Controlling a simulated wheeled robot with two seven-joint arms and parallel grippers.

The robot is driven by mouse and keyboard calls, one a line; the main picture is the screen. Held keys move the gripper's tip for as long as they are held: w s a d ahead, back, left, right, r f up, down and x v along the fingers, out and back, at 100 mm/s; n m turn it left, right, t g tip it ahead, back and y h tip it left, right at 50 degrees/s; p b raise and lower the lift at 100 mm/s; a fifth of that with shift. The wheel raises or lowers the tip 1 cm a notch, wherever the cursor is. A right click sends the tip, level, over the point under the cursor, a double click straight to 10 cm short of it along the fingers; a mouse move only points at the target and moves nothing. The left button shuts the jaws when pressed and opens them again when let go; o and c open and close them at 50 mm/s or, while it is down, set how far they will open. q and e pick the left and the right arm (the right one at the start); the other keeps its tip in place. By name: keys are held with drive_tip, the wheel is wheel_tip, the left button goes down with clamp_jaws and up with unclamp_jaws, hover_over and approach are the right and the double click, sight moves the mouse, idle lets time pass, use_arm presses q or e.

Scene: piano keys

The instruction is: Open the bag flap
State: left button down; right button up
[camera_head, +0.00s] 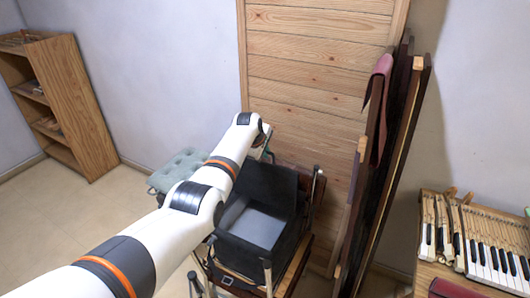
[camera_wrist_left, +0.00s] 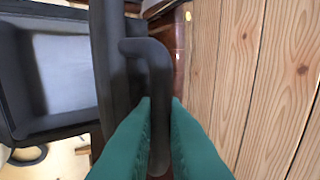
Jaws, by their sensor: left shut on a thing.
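The black bag (camera_head: 262,250) sits in the middle of the head view, and its pale grey inside shows from above. Its dark flap (camera_head: 266,183) stands raised at the back, toward the wooden panel. In the left wrist view the open bag (camera_wrist_left: 60,70) is at the left, and a dark curved handle (camera_wrist_left: 150,60) runs down the middle. My left gripper (camera_wrist_left: 160,105) has its green fingers shut on this handle. In the head view my left gripper (camera_head: 262,148) is at the flap's top edge, partly hidden by my wrist. My right gripper is not in view.
The bag rests on a wooden chair (camera_head: 298,268) close to the plank panel (camera_head: 310,85). Dark boards (camera_head: 400,150) lean at the right, and a piano keyboard (camera_head: 490,255) is at far right. A tufted grey-green seat (camera_head: 180,168) stands behind my arm. A bookshelf (camera_head: 75,100) is at left.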

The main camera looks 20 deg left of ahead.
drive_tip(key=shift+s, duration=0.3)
use_arm(q)
drive_tip(key=c, duration=1.6)
unclamp_jaws()
drive_tip(key=shift+a+f, duration=0.1)
drive_tip(key=shift+o, duration=0.2)
drive_tip(key=shift+s+r, duration=0.25)
drive_tip(key=shift+r, duration=0.25)
drive_tip(key=v, duration=1.1)
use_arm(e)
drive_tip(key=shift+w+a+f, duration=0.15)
